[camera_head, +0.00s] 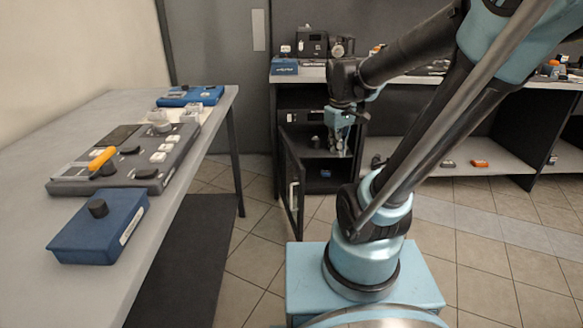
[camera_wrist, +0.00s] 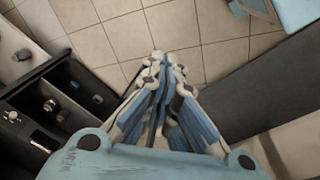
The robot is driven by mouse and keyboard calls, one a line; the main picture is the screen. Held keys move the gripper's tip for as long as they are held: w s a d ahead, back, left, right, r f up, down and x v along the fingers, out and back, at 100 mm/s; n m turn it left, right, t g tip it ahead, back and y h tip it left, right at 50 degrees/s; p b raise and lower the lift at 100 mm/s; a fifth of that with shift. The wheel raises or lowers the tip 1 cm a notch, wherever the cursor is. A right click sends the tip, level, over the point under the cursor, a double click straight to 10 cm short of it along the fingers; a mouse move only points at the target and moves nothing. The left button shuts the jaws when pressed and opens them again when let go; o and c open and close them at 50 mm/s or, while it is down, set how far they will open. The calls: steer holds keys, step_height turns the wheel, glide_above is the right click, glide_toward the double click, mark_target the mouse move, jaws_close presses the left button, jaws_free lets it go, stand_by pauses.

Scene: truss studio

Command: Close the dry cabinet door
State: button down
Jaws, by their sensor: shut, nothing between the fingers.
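The dry cabinet (camera_head: 307,118) is a dark box under the back counter, with several small items on its inner shelves. Its door (camera_head: 293,184) stands open, swung out toward me on the left side, with a pale vertical handle on it. My gripper (camera_head: 338,153) is shut and empty, pointing down in front of the cabinet's opening, to the right of the door. In the wrist view my gripper (camera_wrist: 167,58) shows with its fingertips together over the tiled floor. The open cabinet (camera_wrist: 60,92) lies to its left there. I cannot tell whether the gripper touches anything.
A grey table (camera_head: 110,104) on the left holds a control panel (camera_head: 140,160) and blue boxes. The back counter (camera_head: 400,80) carries several devices and has a low shelf (camera_head: 450,180) with small items. Tiled floor (camera_head: 255,245) is clear between the table and my base.

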steer(key=w+a+f+n+h, duration=0.1)
steer(key=w+a+n, duration=0.35)
steer(key=w, duration=0.35)
steer(key=w+a+f+n, duration=0.25)
steer(key=w+a, duration=0.25)
steer(key=w, duration=0.3)
steer(key=w+a+f+n+h, duration=0.1)
steer(key=w+a+f+n, duration=0.6)
steer(key=w+a+f, duration=0.3)
steer(key=w+d+f, duration=0.1)
steer(key=d+f, duration=0.4)
steer(key=f, duration=0.4)
steer(key=shift+w+f+g, duration=0.25)
steer(key=shift+g, duration=0.15)
